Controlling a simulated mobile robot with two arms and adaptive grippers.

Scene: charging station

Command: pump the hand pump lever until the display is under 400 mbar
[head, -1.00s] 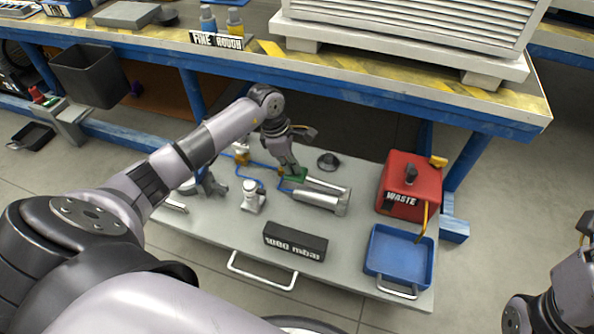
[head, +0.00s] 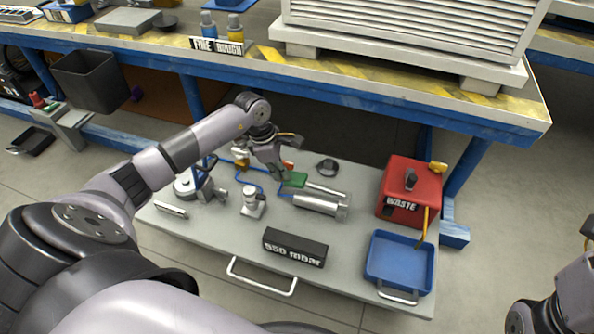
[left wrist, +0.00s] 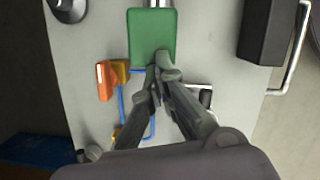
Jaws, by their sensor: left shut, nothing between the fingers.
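The hand pump (head: 318,204) is a silver cylinder on the grey cart top, with a lever ending in a flat green handle (head: 294,180). The green handle also shows in the left wrist view (left wrist: 152,36). My left gripper (head: 282,172) is shut and empty, with its fingertips at the handle's left end. In the left wrist view the shut fingertips (left wrist: 158,74) overlap the green handle's near edge; I cannot tell whether they touch it. The black display (head: 295,247) seems to read 950 mbar. My right arm shows only partly at the right edge, and its jaws are unclear.
A red waste can (head: 410,192) and a blue tray (head: 400,260) stand on the cart's right side. A small white valve (head: 252,200) and blue hoses lie left of the pump. The blue workbench (head: 380,95) overhangs behind the cart.

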